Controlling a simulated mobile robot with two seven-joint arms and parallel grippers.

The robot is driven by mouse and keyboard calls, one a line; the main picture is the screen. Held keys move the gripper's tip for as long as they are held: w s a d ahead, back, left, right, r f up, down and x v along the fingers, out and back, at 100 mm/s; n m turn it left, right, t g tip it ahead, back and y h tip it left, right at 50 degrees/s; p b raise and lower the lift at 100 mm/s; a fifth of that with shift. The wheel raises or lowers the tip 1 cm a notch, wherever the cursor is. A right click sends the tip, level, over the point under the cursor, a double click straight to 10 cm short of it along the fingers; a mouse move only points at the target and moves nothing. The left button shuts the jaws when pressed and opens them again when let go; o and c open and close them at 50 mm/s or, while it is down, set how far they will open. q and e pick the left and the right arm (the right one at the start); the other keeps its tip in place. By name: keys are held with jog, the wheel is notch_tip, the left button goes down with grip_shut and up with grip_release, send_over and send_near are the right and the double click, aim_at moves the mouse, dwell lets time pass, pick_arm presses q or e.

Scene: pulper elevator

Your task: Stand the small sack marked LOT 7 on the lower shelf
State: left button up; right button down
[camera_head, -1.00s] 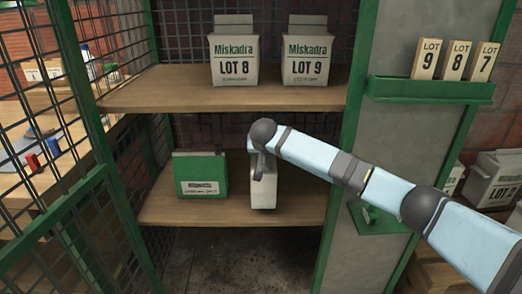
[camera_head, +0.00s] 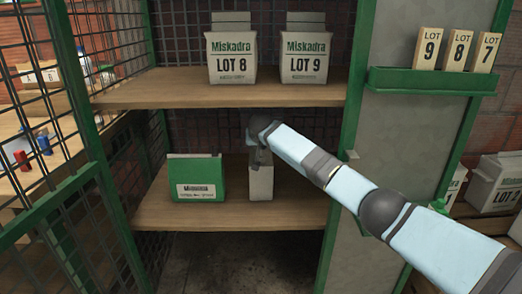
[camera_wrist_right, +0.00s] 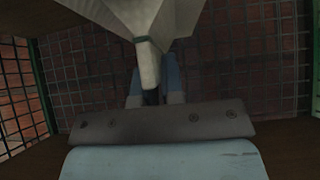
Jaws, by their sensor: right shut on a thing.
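A small pale sack (camera_head: 261,184) is at the lower shelf (camera_head: 290,213), right of the green box. Its front shows no mark that I can read, so LOT 7 cannot be confirmed on it. My right gripper (camera_head: 260,157) is at its top, shut on it. In the right wrist view the sack (camera_wrist_right: 135,17) runs up out of the picture from between the fingers of the gripper (camera_wrist_right: 152,96). The sack looks about upright; whether its base touches the boards I cannot tell. My left gripper is not in view.
A green box (camera_head: 196,177) stands left on the lower shelf. Sacks LOT 8 (camera_head: 231,58) and LOT 9 (camera_head: 303,57) stand on the upper shelf (camera_head: 160,88) above my arm. A green post (camera_head: 349,130) bounds the right side. Number tags (camera_head: 457,52) sit in a green holder (camera_head: 430,82).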

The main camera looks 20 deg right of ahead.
jog(key=c, duration=1.5)
grip_release()
jog(key=shift+f, duration=0.2)
jog(key=shift+c, duration=0.2)
jog(key=o, duration=0.3)
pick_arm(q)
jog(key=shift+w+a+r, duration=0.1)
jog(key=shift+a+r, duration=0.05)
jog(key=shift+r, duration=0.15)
